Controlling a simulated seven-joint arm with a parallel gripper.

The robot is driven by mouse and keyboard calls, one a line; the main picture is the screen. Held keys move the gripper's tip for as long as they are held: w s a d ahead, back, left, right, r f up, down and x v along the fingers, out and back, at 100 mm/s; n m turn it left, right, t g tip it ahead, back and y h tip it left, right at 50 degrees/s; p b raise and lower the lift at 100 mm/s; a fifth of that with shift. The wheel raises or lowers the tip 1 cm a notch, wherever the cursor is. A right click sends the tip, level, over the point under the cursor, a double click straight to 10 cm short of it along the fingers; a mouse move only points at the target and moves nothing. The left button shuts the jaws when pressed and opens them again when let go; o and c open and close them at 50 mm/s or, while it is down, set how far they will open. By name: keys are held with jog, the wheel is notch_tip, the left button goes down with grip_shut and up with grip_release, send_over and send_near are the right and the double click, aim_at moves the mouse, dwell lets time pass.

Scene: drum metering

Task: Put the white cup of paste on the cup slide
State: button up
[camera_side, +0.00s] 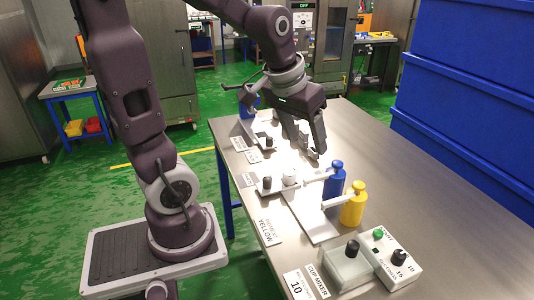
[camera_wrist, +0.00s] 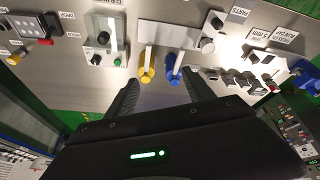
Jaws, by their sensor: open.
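The small white cup (camera_side: 289,177) stands upright at the black-knobbed pale fitting (camera_side: 267,188) near the table's left edge. In the wrist view the cup (camera_wrist: 207,45) shows just below the black knob, right of the bottles. I cannot tell what is inside it, nor read a label that names the cup slide. My gripper (camera_side: 312,150) is open and empty, above the table and farther back than the cup. In the wrist view its dark fingers (camera_wrist: 162,88) are spread wide with nothing between them.
A blue pump bottle (camera_side: 335,183) and a yellow pump bottle (camera_side: 353,205) stand right of the cup, their white spouts pointing left. The cup mixer (camera_side: 347,266) and a grey control box (camera_side: 393,262) are at the front. Blue crates (camera_side: 460,110) stand at right. The table's right side is clear.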

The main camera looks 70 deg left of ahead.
jog(key=s+d+r+m+t+h, duration=0.1)
jog(key=s+d+r+m, duration=0.2)
jog(key=s+d, duration=0.6)
jog(key=s+m, duration=0.1)
jog(key=s, duration=0.3)
jog(key=shift+r, duration=0.25)
